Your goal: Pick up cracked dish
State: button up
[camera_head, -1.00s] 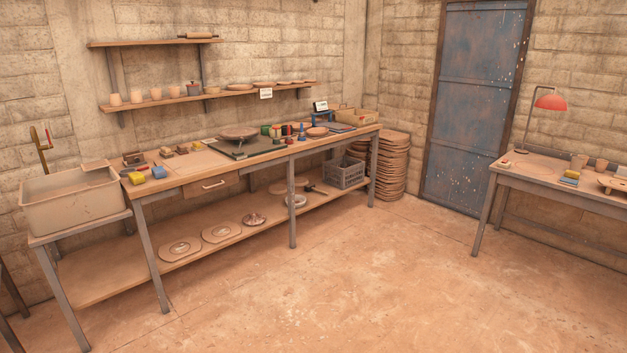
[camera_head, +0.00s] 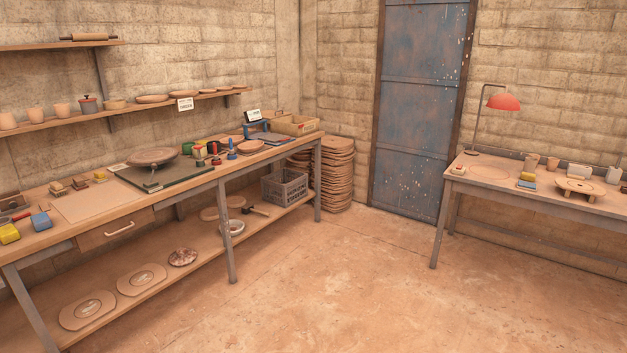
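No crack shows on any dish at this size, so I cannot tell which one is the cracked dish. A round clay dish (camera_head: 152,156) sits on a dark board on the long workbench. A smaller reddish dish (camera_head: 250,147) lies further right on the same bench. Several shallow dishes stand on the wall shelf, among them one near its middle (camera_head: 152,98). My gripper is not in view.
The long workbench (camera_head: 95,201) runs along the left wall, with a lower shelf holding plates and a grey crate (camera_head: 284,187). A second table (camera_head: 535,198) with a red lamp (camera_head: 503,102) stands right. The floor between is clear.

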aim_at(247, 147)
jog(key=z, duration=0.05)
jog(key=i, duration=1.8)
jog(key=u, duration=0.4)
jog(key=i, duration=0.9)
jog(key=u, duration=0.85)
jog(key=i, duration=0.5)
jog(key=u, duration=0.75)
jog(key=i, duration=0.75)
jog(key=u, duration=0.45)
